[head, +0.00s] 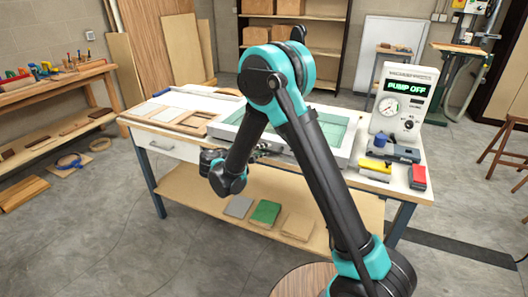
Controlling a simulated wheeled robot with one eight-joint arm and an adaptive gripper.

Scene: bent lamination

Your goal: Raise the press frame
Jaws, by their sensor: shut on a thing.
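The press frame (343,153) is a pale grey rectangular frame around a green translucent sheet (335,132), lying on the white-topped workbench (408,183). It looks flat on the bench; any small lift cannot be told from here. My gripper (262,151) is at the front left edge of the frame, partly hidden behind my own dark and teal arm. Its fingers are small in view and appear shut on the frame's front edge. My arm also hides the middle of the frame.
A vacuum pump box (404,102) reading "PUMP OFF" stands at the bench's right. A yellow block (375,167), a red block (418,176) and a dark tool (393,153) lie before it. Wooden pieces (180,118) lie on the left. A round wooden stool (300,281) is in front.

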